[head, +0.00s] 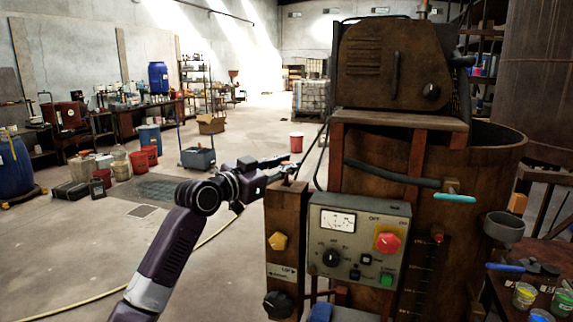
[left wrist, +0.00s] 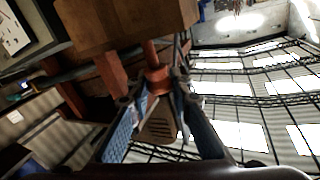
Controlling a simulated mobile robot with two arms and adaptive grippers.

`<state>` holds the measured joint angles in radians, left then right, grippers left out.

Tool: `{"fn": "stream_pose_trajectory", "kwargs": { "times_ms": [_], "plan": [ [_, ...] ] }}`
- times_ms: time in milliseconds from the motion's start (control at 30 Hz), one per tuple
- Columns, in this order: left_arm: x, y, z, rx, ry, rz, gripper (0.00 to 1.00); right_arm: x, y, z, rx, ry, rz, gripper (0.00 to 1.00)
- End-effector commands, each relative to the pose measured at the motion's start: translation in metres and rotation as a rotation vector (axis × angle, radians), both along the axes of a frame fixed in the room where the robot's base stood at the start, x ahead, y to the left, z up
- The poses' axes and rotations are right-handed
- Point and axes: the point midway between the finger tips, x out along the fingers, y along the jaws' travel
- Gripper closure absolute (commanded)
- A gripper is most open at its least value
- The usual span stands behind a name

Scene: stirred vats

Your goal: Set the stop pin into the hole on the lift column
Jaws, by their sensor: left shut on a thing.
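The lift column (head: 287,218) is a rusty brown upright post left of the control panel. My left gripper (head: 284,168) reaches in from the left just above its top. In the left wrist view the fingers (left wrist: 158,90) are shut on a small reddish-brown piece, which I take as the stop pin (left wrist: 157,77). A brown block, apparently the column (left wrist: 125,25), lies just beyond it. The hole is hidden, and I cannot tell whether the pin is in it. My right gripper is not in view.
The control panel (head: 357,244) stands close right of the column, with a yellow knob (head: 277,241) on the column's face. The motor housing (head: 390,66) and rusty vat (head: 470,200) rise behind. A grey cart (head: 198,157) stands to the left. Floor before it is largely open.

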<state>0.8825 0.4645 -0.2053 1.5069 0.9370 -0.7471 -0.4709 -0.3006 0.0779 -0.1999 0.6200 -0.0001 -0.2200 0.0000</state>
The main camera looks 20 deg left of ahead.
Motion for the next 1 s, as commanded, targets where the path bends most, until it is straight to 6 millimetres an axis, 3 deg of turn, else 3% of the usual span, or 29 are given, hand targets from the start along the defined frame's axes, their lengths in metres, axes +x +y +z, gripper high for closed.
{"fn": "stream_pose_trajectory", "kwargs": {
  "times_ms": [1000],
  "plan": [
    [0.0,0.0,-0.021,0.0,0.0,0.0,0.97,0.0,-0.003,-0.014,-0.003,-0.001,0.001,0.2]
  ]
}}
